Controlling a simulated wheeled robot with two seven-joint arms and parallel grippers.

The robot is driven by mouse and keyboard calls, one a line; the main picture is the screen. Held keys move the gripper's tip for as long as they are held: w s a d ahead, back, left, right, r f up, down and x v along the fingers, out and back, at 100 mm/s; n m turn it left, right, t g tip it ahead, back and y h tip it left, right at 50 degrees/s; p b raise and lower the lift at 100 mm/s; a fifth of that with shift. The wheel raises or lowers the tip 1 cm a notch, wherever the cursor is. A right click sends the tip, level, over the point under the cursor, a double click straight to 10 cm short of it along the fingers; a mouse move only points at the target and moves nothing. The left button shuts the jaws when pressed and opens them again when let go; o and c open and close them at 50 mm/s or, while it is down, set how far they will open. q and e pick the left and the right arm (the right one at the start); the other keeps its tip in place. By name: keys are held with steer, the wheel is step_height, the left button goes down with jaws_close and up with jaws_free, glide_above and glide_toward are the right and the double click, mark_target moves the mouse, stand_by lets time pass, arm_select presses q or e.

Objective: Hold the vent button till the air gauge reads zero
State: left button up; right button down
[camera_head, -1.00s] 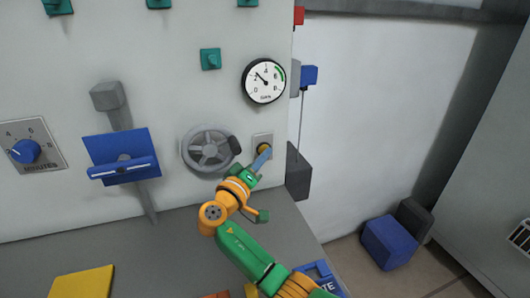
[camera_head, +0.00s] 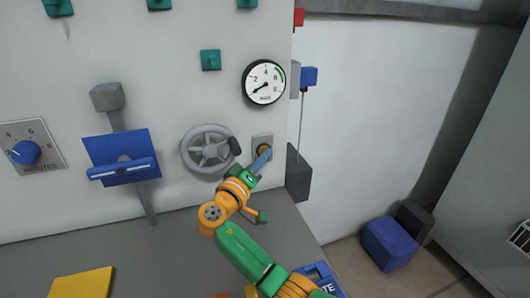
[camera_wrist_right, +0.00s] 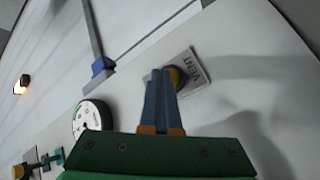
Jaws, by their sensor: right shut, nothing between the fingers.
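In the right wrist view the plate reads "VENT" and the button (camera_wrist_right: 176,76) shows beside my fingertips. My right gripper (camera_head: 266,153) is shut and empty, its blue fingertips against the button as far as I can see. How deep the button is pressed is hidden. The round white air gauge (camera_head: 264,82) is above the button. Its black needle points down-left, at or very near the 0 mark. The gauge also shows in the right wrist view (camera_wrist_right: 92,117). My left gripper is not in view.
A grey handwheel (camera_head: 208,150) is just left of the button. A dark grey block (camera_head: 298,173) hangs at the panel's right edge. A blue lever plate (camera_head: 122,160) and a blue minutes knob (camera_head: 25,151) are further left. A yellow plate (camera_head: 82,285) lies on the grey ledge.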

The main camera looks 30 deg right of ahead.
steer(key=shift+s+a+p, duration=0.2)
steer(key=shift+s+p, duration=0.35)
steer(key=shift+s, duration=0.25)
steer(key=s+p, duration=0.1)
steer(key=s, duration=0.1)
steer(key=s+a+p, duration=0.1)
steer(key=s+p, duration=0.1)
steer(key=shift+s, duration=0.4)
steer(key=shift+f, duration=0.1)
